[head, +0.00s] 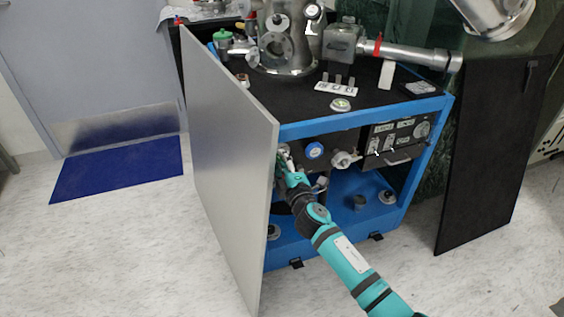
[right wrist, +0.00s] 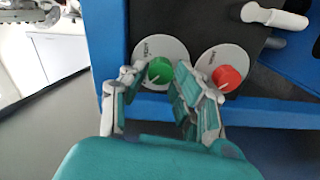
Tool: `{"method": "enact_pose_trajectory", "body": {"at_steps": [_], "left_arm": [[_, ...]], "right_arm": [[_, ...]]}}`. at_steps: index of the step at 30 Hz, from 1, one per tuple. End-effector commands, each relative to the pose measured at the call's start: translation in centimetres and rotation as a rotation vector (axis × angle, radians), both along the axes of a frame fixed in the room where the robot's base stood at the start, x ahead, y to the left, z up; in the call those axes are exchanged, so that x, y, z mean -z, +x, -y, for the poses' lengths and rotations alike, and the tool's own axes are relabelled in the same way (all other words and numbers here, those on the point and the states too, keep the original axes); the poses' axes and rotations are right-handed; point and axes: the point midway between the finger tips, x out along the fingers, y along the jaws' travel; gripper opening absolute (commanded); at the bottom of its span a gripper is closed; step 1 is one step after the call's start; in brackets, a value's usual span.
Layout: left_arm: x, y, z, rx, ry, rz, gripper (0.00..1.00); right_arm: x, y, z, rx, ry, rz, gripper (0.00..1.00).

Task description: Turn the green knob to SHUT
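The green knob (right wrist: 160,71) sits on a pale round plate (right wrist: 148,48) with small lettering that I cannot read, in the right wrist view. My right gripper (right wrist: 159,76) is open, with fingers on both sides of the green knob; I cannot tell whether they touch it. A red knob (right wrist: 226,78) on its own plate is just to the right, close to a right-hand finger. In the head view my right gripper (head: 286,165) reaches into the blue cabinet beside the open grey door, and the green knob is hidden there. My left gripper is not in view.
The grey door (head: 225,140) stands open left of my right gripper. The blue cabinet frame (head: 345,122) surrounds it. A black panel (head: 490,150) stands farther right. Floor in front is clear.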

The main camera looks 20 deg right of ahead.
Motion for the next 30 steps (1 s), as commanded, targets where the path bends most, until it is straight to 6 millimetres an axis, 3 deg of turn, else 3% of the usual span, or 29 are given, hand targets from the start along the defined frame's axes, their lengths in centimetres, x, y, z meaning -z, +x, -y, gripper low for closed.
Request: {"method": "enact_pose_trajectory", "body": {"at_steps": [5,16,30], "left_arm": [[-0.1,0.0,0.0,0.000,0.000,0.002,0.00],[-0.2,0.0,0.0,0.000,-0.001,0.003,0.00],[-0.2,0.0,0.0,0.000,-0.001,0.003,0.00]], "right_arm": [[0.0,0.0,0.0,-0.001,0.001,-0.001,0.51],[0.1,-0.9,0.1,0.001,0.001,-0.001,0.51],[0.2,-10.0,0.3,-0.001,0.003,-0.003,0.51]]}}
